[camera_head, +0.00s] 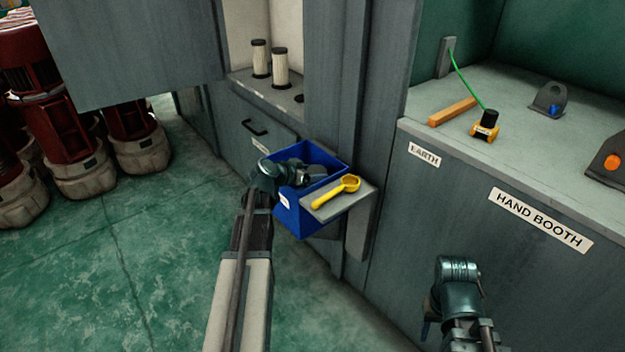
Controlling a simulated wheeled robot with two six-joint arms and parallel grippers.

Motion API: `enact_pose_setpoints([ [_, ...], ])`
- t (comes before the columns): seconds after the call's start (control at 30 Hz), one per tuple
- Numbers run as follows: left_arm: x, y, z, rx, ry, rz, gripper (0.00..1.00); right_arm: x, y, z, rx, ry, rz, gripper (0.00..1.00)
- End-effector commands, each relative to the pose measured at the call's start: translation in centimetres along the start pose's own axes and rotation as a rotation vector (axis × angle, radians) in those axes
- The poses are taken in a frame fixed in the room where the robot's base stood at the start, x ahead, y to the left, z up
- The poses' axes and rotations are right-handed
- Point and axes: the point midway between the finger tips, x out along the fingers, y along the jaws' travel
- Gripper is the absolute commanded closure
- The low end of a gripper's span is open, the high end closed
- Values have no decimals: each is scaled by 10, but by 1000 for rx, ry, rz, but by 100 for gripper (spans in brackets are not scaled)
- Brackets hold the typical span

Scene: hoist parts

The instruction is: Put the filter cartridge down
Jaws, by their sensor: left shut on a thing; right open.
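My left gripper (303,170) is over and partly inside the blue bin (294,214). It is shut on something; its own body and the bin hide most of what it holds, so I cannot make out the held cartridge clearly. Two white filter cartridges (280,68) (260,57) with dark caps stand upright on the cabinet shelf, with an empty dark hole (299,98) to their right. My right gripper (446,300) is open at the lower right, in front of the booth and away from the cartridges; its fingers are mostly hidden.
A small grey shelf (335,205) beside the bin holds a yellow ring-ended tool (337,191). Red machines (60,130) stand at left. The green floor between is clear.

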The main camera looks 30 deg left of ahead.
Motion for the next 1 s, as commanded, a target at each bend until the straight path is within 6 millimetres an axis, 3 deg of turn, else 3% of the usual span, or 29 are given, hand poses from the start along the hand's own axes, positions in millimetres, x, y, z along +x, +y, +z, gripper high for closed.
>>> enact_pose_setpoints([
  [0.5,4,0,7,-1,1,0,100,9,-1,0,0,0,-1,50],
  [0.53,4,0,7,0,0,0,14,8,-1,0,0,0,-1,50],
  [0.6,3,0,6,0,0,0,5,7,-1,0,0,0,-1,50],
  [0.87,2,0,4,0,0,0,5,4,-1,0,0,0,-1,50],
  [1.0,-10,1,-2,-1,0,-1,5,-7,1,0,0,0,0,50],
])
